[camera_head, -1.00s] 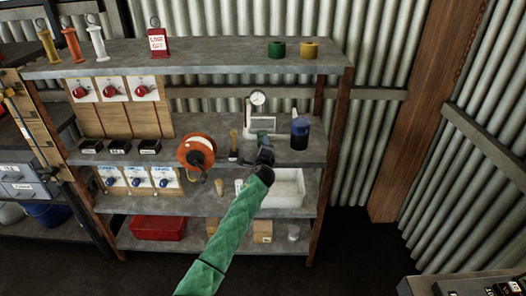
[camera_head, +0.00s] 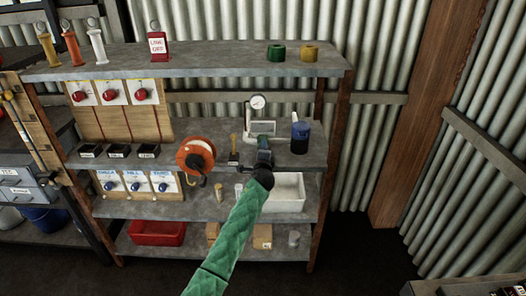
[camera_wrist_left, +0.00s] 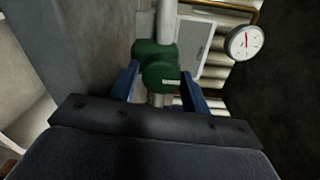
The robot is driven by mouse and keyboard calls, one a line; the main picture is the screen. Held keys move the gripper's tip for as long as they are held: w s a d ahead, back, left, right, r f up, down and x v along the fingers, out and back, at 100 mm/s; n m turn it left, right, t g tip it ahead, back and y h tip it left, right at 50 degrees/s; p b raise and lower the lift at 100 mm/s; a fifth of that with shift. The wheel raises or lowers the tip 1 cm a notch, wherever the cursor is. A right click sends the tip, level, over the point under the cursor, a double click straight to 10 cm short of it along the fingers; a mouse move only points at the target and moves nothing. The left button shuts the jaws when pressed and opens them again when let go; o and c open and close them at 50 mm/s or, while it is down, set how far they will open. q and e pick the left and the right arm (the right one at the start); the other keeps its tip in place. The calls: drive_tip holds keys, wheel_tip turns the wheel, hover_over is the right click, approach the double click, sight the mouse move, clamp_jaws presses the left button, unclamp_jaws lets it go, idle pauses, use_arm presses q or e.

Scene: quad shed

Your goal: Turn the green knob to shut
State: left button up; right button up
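The green knob (camera_wrist_left: 161,76) shows in the left wrist view, with a pale line on its face lying nearly level in the picture. It sits on a green valve body (camera_wrist_left: 150,50) on a grey pipe (camera_wrist_left: 166,20), which runs up the picture. My left gripper (camera_wrist_left: 161,88) is open, its blue fingers on either side of the knob; small gaps seem to remain, but contact is hard to judge. In the head view my left gripper (camera_head: 264,150) reaches the middle shelf and hides the knob. My right gripper is in neither view.
A round gauge (camera_head: 258,102) stands behind, above a pale panel (camera_head: 262,128); the gauge also shows in the wrist view (camera_wrist_left: 246,42). A white tray (camera_head: 290,192) lies below.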

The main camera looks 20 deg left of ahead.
use_arm(q)
drive_tip(key=shift+o, duration=1.1)
